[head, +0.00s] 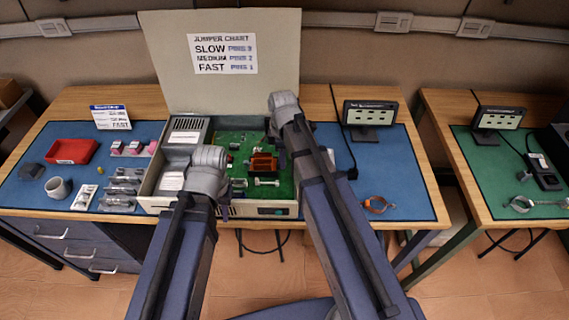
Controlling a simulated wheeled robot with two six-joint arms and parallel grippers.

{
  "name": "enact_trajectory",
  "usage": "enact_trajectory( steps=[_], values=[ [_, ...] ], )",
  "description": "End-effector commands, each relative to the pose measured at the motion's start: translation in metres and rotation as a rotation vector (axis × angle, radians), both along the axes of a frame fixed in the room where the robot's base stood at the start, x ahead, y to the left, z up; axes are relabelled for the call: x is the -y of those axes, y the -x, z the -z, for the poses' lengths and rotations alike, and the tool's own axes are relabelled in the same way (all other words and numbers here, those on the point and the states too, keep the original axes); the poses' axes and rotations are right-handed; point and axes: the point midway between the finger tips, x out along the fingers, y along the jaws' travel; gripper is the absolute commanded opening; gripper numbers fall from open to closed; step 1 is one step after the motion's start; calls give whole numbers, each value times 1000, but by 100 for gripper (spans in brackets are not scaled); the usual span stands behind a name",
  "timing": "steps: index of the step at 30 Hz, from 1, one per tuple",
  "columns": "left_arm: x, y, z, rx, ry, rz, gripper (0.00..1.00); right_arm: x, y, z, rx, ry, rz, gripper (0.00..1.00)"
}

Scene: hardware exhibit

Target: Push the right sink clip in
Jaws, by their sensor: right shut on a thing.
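The brown-orange heat sink (263,163) stands on the green circuit board (238,142) inside the open beige case (155,182). My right gripper (277,160) points down at the heat sink's right side, mostly hidden by its own wrist. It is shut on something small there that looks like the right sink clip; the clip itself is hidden. My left gripper (222,205) is low over the case's front left, by its front wall. Its fingers are mostly hidden by the wrist, and I cannot see whether they are apart.
The raised lid (180,80) with a jumper chart (222,53) stands behind the case. A red tray (72,151), a grey mug (58,188) and small parts lie left. A small display (370,113) and an orange-and-silver ring (377,205) are right. The blue mat between them is clear.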

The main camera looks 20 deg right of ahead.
Motion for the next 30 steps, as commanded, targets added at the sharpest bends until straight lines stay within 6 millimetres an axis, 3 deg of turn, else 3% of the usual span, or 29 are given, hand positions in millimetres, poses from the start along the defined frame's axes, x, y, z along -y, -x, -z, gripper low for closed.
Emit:
enact_trajectory(
  steps=[30],
  values=[
    [0,0,-4,0,0,0,31,-7,-2,-4,2,-2,-1,0]
  ],
)
